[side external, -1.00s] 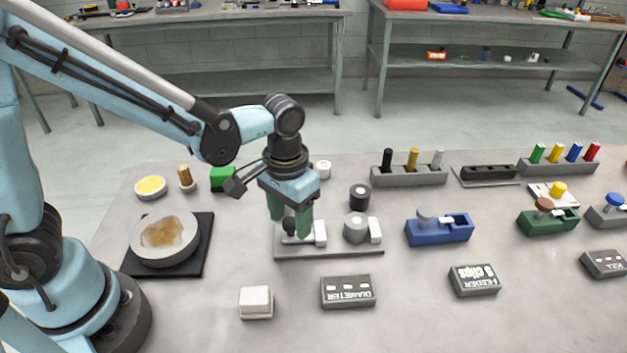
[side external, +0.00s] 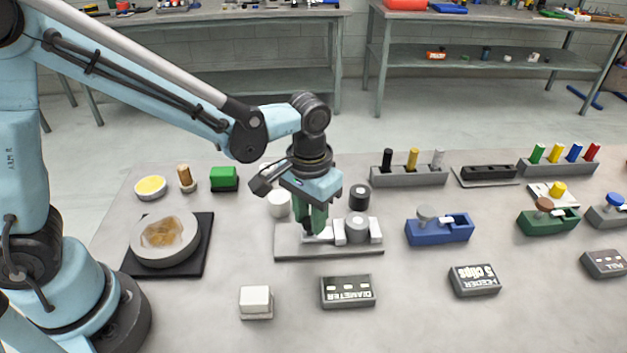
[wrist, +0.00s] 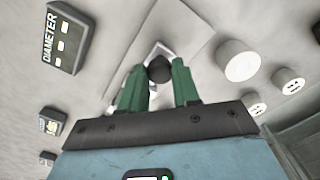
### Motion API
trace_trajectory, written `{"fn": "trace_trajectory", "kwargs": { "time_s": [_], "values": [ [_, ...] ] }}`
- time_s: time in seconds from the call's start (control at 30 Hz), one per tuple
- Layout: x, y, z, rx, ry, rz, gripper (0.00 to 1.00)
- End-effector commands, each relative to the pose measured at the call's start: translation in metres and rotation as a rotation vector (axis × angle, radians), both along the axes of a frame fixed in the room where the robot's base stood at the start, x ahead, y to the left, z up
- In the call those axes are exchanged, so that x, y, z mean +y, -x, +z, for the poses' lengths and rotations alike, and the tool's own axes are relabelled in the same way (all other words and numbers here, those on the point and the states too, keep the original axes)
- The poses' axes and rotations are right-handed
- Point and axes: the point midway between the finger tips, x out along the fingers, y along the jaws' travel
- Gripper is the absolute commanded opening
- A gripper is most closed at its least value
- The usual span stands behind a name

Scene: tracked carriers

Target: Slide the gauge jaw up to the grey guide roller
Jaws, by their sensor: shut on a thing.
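The gauge is a grey plate (side external: 300,254) on the table. The grey guide roller (side external: 357,230) stands on it against a white end block (side external: 375,230). The white gauge jaw (side external: 338,233) is just left of the roller; they look touching or nearly so, and I cannot tell whether a thin gap is left. My gripper (side external: 314,226) points down with its green fingers shut on the jaw's dark knob. In the wrist view the dark knob (wrist: 160,68) sits between the green fingertips (wrist: 158,80). The roller is not clear there.
A dark roller (side external: 359,196) stands behind the gauge, and a white cylinder (side external: 279,204) behind it to the left. The DIAMETER box (side external: 347,291) and a white block (side external: 256,301) lie in front. A blue fixture (side external: 439,229) stands to the right.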

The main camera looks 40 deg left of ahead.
Motion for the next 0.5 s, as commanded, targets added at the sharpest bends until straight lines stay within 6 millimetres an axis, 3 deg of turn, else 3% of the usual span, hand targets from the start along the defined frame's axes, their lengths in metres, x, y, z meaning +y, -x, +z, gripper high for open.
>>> {"fn": "trace_trajectory", "kwargs": {
  "time_s": [0.27,0.3,0.47,0.5],
  "values": [
    [-0.0015,-0.001,0.0002,0.001,0.0,0.0,0.0],
    [-0.0015,-0.001,0.0002,0.001,0.0,0.0,0.33],
    [-0.0014,-0.0009,0.0001,0.001,0.0,0.0,0.57],
    [-0.0013,-0.0009,0.0001,0.001,0.0,0.0,0.57]
  ]
}}
